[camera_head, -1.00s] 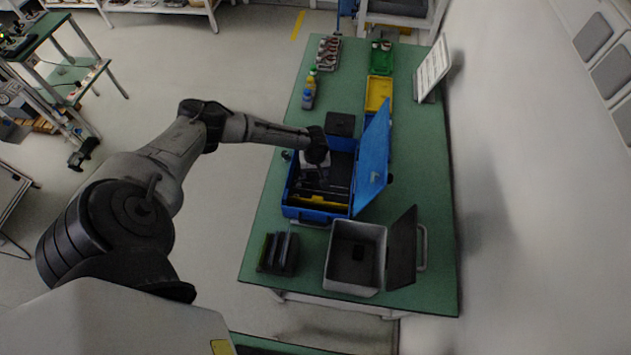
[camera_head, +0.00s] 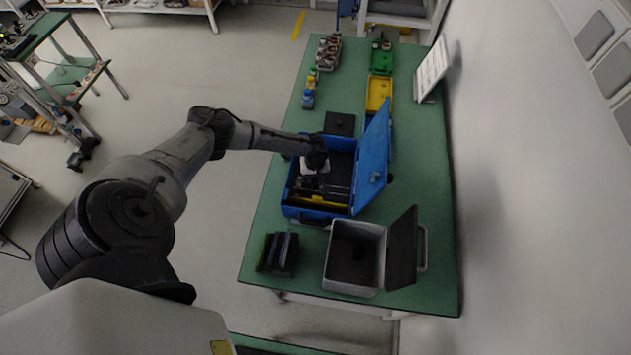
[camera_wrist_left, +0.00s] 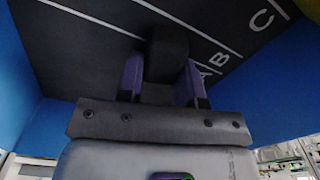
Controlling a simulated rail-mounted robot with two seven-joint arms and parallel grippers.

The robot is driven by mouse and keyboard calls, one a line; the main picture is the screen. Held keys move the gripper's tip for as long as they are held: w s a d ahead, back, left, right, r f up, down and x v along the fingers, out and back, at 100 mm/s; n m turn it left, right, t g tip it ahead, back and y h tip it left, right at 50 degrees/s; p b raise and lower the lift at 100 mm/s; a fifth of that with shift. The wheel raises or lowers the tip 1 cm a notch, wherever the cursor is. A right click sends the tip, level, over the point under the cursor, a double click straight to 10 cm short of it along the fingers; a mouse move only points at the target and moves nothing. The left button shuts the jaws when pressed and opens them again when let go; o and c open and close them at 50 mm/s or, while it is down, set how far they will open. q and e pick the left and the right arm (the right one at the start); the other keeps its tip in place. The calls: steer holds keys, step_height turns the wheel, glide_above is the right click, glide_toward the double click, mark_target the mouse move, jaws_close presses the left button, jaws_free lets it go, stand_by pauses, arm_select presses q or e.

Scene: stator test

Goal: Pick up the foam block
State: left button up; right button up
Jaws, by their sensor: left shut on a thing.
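My left gripper (camera_head: 318,166) is inside the open blue case (camera_head: 288,203) on the green table. The left wrist view shows its two purple fingers (camera_wrist_left: 160,80) shut on a dark block, which I take to be the foam block (camera_wrist_left: 168,45). Around the block is a black surface with white lines and the letters A, B and C, with blue walls at both sides. I cannot tell whether the block touches that surface. In the head view my wrist hides the block. My right gripper is not in view.
The blue lid (camera_head: 372,165) stands up at the case's right. A grey open box (camera_head: 340,288) with a dark raised lid (camera_head: 403,250) and a black rack (camera_head: 278,254) stand in front. Bottles (camera_head: 309,92) and yellow (camera_head: 378,92) and green (camera_head: 381,62) bins are behind.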

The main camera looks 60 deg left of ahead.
arm_select(q)
steer(key=shift+c, duration=1.3)
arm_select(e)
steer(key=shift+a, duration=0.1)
